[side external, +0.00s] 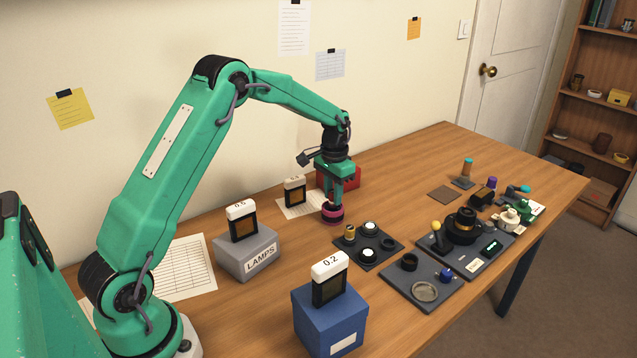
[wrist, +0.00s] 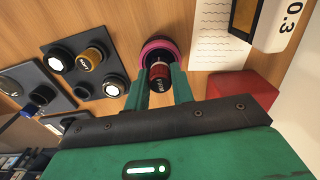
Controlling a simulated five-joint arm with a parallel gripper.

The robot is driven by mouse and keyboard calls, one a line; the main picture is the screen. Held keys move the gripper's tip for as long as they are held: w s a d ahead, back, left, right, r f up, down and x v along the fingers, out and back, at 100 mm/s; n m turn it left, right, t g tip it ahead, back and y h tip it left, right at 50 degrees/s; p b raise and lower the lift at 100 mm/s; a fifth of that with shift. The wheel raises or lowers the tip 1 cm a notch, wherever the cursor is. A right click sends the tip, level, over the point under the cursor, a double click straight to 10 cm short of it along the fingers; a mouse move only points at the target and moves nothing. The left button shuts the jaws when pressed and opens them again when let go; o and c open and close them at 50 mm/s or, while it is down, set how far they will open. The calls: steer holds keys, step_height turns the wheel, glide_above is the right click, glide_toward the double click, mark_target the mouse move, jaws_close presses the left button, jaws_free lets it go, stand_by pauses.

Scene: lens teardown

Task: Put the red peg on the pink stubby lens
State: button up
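The pink stubby lens (side external: 332,219) stands upright on the wood table, directly below my gripper (side external: 333,201). In the wrist view its pink rim (wrist: 145,48) shows just beyond the fingertips. My gripper (wrist: 163,76) is shut on the red peg (wrist: 160,72), a small red cylinder with a dark end, one green finger on each side. The peg overlaps the lens opening in the wrist view. Whether it touches the lens I cannot tell.
A red box (side external: 352,177) stands close behind my gripper. A dark tray (side external: 370,260) with several small parts lies to the front right of the lens. A grey LAMPS box (side external: 245,259) is to the left, and a blue box (side external: 330,320) is at the front.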

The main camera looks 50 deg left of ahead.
steer(key=o, duration=0.3)
steer(key=shift+o, duration=0.2)
steer(key=shift+r, duration=0.2)
step_height(320, 180, up, 12)
stand_by(0.4)
stand_by(0.5)
